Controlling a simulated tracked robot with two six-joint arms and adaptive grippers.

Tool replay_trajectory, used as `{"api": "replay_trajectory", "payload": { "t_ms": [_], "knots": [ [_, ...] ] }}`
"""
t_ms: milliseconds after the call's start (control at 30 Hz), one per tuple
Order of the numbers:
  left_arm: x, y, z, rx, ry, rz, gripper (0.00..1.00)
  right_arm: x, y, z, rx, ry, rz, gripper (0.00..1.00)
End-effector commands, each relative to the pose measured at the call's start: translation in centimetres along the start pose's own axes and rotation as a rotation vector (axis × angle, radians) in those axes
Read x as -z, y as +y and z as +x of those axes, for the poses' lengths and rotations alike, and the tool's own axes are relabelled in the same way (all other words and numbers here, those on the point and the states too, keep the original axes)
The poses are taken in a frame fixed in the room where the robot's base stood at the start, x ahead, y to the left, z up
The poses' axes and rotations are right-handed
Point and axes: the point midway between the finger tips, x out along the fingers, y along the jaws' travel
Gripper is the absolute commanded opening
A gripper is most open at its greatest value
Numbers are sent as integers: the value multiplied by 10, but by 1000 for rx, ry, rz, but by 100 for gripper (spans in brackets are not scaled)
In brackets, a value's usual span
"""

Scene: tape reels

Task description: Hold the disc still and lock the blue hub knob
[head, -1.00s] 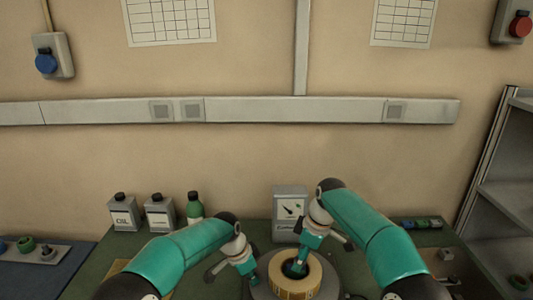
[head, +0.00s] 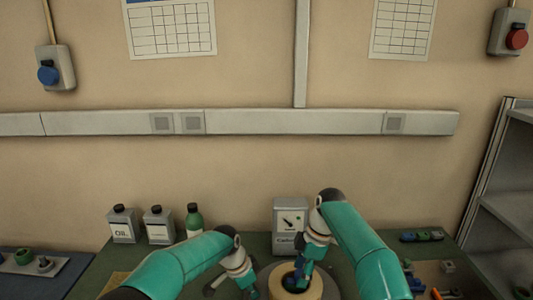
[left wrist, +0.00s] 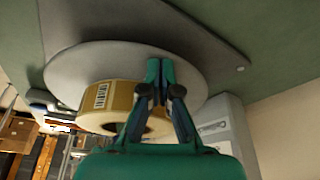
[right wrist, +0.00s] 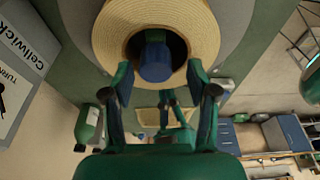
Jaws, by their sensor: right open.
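The grey disc (head: 267,276) lies flat and carries a tan tape roll (head: 314,285); both also show in the left wrist view, the disc (left wrist: 85,65) and the roll (left wrist: 124,96). The blue hub knob (right wrist: 155,62) sits in the roll's hole. My right gripper (right wrist: 160,74) is open, its fingertips either side of the knob with gaps visible. It also shows in the head view (head: 297,281). My left gripper (left wrist: 161,66) has its fingertips together over the disc's face beside the roll. I cannot tell whether they touch the disc.
Two labelled cans (head: 122,225) and a green bottle (head: 194,219) stand at the back left. Small coloured parts (head: 422,235) lie at the back right, near grey shelving (head: 505,190).

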Motion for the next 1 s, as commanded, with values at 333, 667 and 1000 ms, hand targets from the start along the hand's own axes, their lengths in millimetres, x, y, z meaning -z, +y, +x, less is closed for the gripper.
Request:
{"api": "replay_trajectory", "payload": {
  "t_ms": [333,667,1000],
  "knots": [
    [-6,2,7,-11,-14,-1,0,-1,0,4,-1,0,1,58],
    [-6,2,7,-11,-14,0,0,0,0,2,0,0,0,58],
    [-5,2,7,-11,-14,0,0,0,0,2,0,0,0,22]
  ]
}}
